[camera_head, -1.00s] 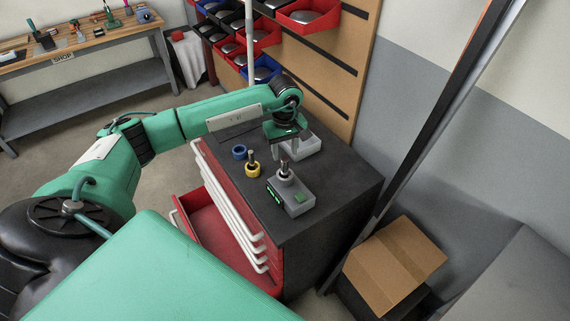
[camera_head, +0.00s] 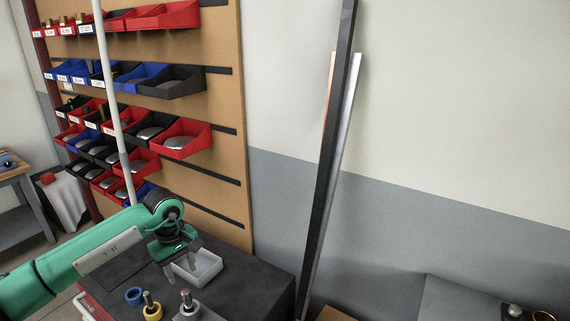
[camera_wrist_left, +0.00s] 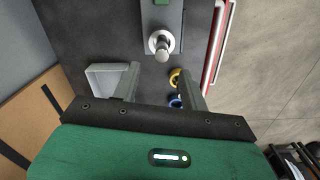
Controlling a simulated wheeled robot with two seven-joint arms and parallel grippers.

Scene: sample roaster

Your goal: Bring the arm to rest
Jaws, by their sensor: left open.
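My left arm (camera_head: 80,254) is green and reaches in from the left in the head view. Its gripper (camera_head: 182,268) points down above the dark top of the red tool cabinet (camera_head: 244,286), close to a white open tray (camera_head: 207,266). The gripper is open and empty. In the left wrist view the two grey fingers (camera_wrist_left: 161,88) stand apart, with a grey device with a metal knob (camera_wrist_left: 162,42) beyond them. My right gripper is not in view.
A blue ring (camera_head: 134,296) and a yellow ring-based holder (camera_head: 152,307) stand on the cabinet. A pegboard with red, blue and black bins (camera_head: 183,139) rises behind. A dark post (camera_head: 328,170) leans at the wall.

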